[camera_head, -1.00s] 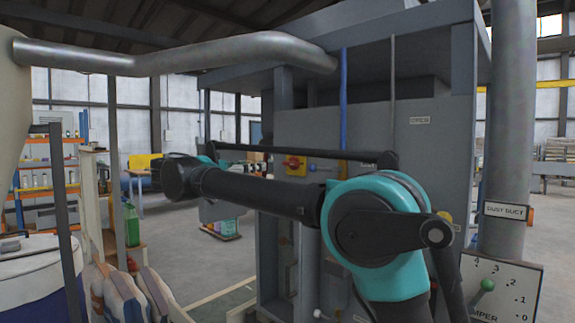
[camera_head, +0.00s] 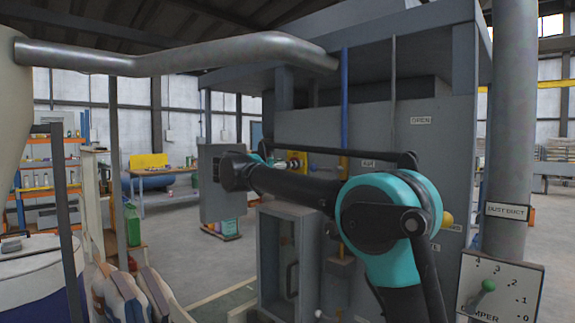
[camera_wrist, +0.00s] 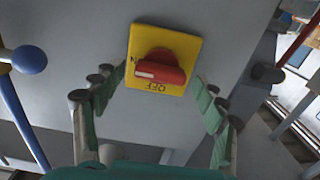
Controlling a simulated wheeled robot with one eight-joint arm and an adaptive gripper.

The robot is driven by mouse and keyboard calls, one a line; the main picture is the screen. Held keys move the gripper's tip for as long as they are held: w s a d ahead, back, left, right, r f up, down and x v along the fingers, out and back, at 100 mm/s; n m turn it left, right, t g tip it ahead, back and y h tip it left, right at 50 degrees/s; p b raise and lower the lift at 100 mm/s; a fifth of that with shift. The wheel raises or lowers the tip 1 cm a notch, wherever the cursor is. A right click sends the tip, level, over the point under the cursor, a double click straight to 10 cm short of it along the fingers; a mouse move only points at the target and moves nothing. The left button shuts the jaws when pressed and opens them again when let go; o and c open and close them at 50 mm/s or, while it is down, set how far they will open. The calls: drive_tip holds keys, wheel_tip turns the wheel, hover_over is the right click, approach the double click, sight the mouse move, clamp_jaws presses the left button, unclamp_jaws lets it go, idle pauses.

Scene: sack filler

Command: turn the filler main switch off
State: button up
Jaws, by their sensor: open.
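The main switch (camera_wrist: 157,60) is a red rotary handle on a yellow plate, on a grey panel face. Its handle lies roughly level in the wrist view, with its white-marked end at the left, beside the partly covered "ON" lettering. The "OFF" lettering shows upside down below the handle. My gripper (camera_wrist: 156,88) is open, its green-padded fingers spread left and right of the plate, with nothing between them; the handle lies just beyond the tips, and no contact shows. In the head view the yellow plate (camera_head: 297,161) is partly hidden and my arm's end is just left of it.
A blue ball-ended lever (camera_wrist: 30,60) stands left of the switch in the wrist view, and a dark rounded knob (camera_wrist: 268,73) lies to the right. A grey box (camera_head: 215,200) is behind my wrist in the head view. The dust duct (camera_head: 505,150) stands at the right.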

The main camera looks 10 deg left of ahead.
drive_tip(key=shift+w+d, duration=0.15)
drive_tip(key=shift+c, duration=0.2)
drive_tip(key=c, duration=1.1)
drive_tip(key=shift+n, duration=0.3)
drive_tip(key=shift+w+a+f+n, duration=0.1)
drive_tip(key=shift+n, duration=4.25)
drive_tip(key=shift+a+f+n, duration=0.1)
drive_tip(key=shift+n, duration=4.25)
